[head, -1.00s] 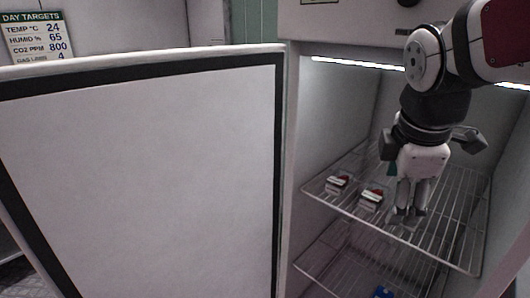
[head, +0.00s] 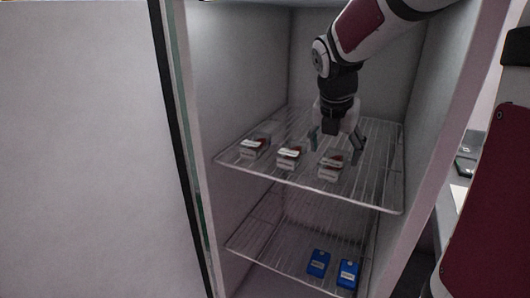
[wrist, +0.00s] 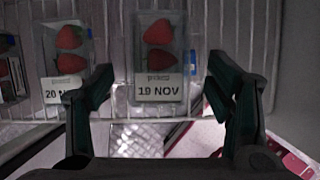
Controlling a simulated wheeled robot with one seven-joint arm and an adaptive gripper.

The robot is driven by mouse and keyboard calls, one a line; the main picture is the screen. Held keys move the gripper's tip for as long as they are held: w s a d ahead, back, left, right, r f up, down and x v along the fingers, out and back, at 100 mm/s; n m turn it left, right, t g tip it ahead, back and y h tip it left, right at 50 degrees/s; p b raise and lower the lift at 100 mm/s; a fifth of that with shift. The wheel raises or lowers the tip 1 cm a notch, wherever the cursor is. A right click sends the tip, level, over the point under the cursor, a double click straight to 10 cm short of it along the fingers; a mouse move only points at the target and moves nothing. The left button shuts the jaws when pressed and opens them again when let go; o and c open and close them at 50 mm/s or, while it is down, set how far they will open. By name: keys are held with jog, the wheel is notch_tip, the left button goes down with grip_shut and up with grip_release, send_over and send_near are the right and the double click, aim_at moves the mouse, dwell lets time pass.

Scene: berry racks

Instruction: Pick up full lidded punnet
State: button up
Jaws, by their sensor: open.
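Three small clear punnets with red berries and white labels stand in a row on the upper wire shelf: left (head: 255,148), middle (head: 289,158) and right (head: 331,168). My gripper (head: 335,150) is open and empty, above the shelf by the right punnet. In the wrist view, the punnet labelled 19 NOV (wrist: 160,55) lies ahead of and between my open fingers (wrist: 160,88), with no clear contact. Beside it on the left is the punnet labelled 20 NOV (wrist: 67,48), partly covered by my left finger. Another punnet (wrist: 10,70) is cut off at the left edge.
The wire shelf (head: 375,195) sits inside an open cabinet with walls close on both sides. Two blue items (head: 318,263) (head: 348,274) lie on the lower shelf. The open door (head: 80,150) fills the left of the head view.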

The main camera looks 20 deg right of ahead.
aim_at(334, 157)
jog(key=b+x, duration=0.1)
jog(key=x, duration=0.3)
jog(key=shift+w+d+b, duration=0.1)
jog(key=shift+w+b, duration=0.1)
jog(key=shift+b, duration=0.15)
jog(key=shift+f+p, duration=0.3)
jog(key=c, duration=1.4)
jog(key=shift+o, duration=0.2)
jog(key=shift+r+b, duration=0.2)
jog(key=shift+b, duration=0.1)
